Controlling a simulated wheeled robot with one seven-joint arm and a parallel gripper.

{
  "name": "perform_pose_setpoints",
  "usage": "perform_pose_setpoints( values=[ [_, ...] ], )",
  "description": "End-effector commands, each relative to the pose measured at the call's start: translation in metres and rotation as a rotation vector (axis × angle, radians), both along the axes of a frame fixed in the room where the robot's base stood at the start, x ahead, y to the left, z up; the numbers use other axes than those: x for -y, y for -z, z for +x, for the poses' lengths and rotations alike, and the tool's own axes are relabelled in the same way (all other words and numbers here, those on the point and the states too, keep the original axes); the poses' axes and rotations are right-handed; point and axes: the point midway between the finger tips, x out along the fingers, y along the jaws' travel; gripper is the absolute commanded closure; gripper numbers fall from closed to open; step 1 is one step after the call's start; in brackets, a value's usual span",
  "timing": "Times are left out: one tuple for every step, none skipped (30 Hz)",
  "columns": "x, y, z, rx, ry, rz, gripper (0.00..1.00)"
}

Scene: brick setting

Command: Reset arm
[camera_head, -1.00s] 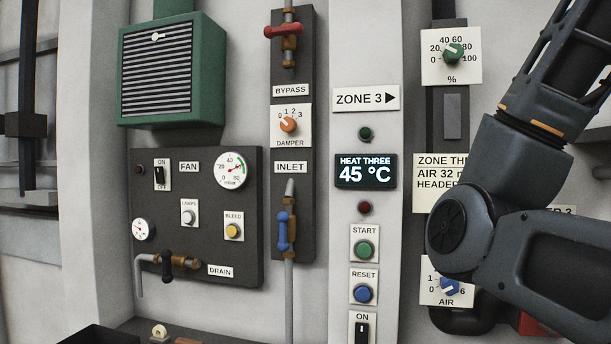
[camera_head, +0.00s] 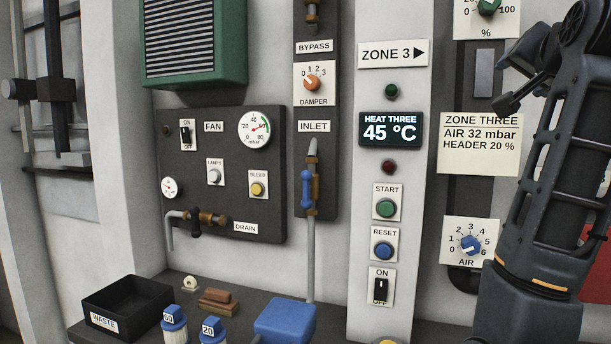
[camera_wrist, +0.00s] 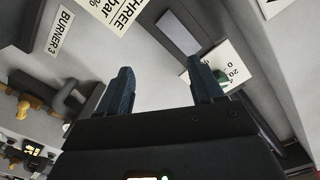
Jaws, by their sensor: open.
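My gripper (camera_wrist: 160,66) is open and empty in the wrist view, its two dark fingers apart with grey wall and a grey plate between and beyond them. In the head view my arm rises along the right side, folded at the upper right, in front of the right-hand panel. The gripper's end there points left, near the grey plate (camera_head: 485,73) and above the ZONE THREE note (camera_head: 480,143). It touches nothing that I can see.
The ZONE 3 column holds a display (camera_head: 391,130) reading 45 °C, a START button (camera_head: 387,208), a RESET button (camera_head: 383,250) and an ON switch (camera_head: 380,288). An AIR dial (camera_head: 471,245) sits close to my arm. A WASTE tray (camera_head: 122,305) stands on the lower-left shelf.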

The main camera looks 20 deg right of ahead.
Motion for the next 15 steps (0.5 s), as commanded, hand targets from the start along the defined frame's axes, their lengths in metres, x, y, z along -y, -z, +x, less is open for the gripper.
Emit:
perform_pose_setpoints(
  values=[
    [-0.005,0.026,0.009,-0.031,-0.008,-0.028,0.33],
    [-0.007,0.038,0.012,-0.044,-0.014,-0.045,0.33],
    [-0.011,0.054,0.017,-0.062,-0.021,-0.069,0.33],
    [-0.014,0.067,0.020,-0.075,-0.026,-0.086,0.33],
    [-0.017,0.080,0.023,-0.087,-0.032,-0.103,0.33],
    [-0.021,0.096,0.025,-0.103,-0.041,-0.126,0.33],
    [-0.025,0.108,0.027,-0.115,-0.048,-0.143,0.33],
    [-0.028,0.121,0.028,-0.126,-0.056,-0.160,0.33],
    [-0.033,0.138,0.030,-0.142,-0.067,-0.180,0.33],
    [-0.037,0.150,0.030,-0.154,-0.076,-0.196,0.33],
    [-0.042,0.163,0.031,-0.165,-0.086,-0.211,0.33],
    [-0.047,0.179,0.030,-0.180,-0.099,-0.233,0.33],
    [-0.052,0.191,0.030,-0.189,-0.109,-0.248,0.33],
    [-0.056,0.203,0.028,-0.199,-0.120,-0.262,0.33],
    [-0.062,0.219,0.026,-0.212,-0.133,-0.280,0.33]
  ],
)
